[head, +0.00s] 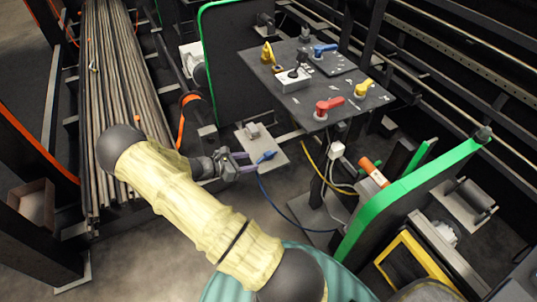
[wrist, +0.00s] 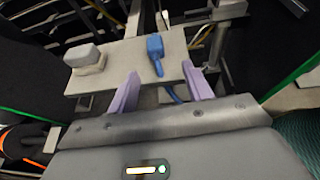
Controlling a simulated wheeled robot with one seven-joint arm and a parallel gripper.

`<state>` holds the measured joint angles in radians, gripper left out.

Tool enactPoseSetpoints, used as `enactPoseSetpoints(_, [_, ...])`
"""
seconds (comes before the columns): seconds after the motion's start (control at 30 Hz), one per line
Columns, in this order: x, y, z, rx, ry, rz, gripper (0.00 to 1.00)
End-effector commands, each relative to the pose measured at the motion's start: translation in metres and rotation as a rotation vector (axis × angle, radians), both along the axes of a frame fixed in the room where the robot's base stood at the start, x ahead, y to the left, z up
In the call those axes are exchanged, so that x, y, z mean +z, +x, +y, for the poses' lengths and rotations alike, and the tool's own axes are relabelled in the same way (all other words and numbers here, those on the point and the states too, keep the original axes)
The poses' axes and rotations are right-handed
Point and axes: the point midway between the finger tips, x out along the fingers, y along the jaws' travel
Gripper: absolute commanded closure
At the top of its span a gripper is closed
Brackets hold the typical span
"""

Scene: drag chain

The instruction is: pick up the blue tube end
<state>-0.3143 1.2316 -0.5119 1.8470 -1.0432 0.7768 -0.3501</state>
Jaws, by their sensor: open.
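The blue tube end (head: 266,156) lies on a small pale plate (head: 280,150) below the control panel, with its blue tube hanging off the front edge. In the wrist view the blue tube end (wrist: 155,47) rests on the plate (wrist: 113,50), ahead of the fingertips and between their lines. My gripper (head: 240,163) is just left of it in the head view. Its two purple fingers (wrist: 162,80) are spread apart in the wrist view with nothing held between them.
A pale block (wrist: 84,56) sits on the plate's left part. The control panel (head: 318,85) with red, blue and yellow handles stands above and behind. Long rods (head: 110,75) lie at left. A green-edged dark panel (head: 400,190) stands at right.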

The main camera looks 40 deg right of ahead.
Motion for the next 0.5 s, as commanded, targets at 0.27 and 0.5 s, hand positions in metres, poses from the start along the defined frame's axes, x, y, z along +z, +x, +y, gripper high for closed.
enactPoseSetpoints(0.27, [-0.008, -0.002, -0.018, 0.002, 0.000, -0.002, 0.50])
enactPoseSetpoints(0.5, [-0.008, -0.002, -0.019, 0.002, 0.000, -0.002, 0.50])
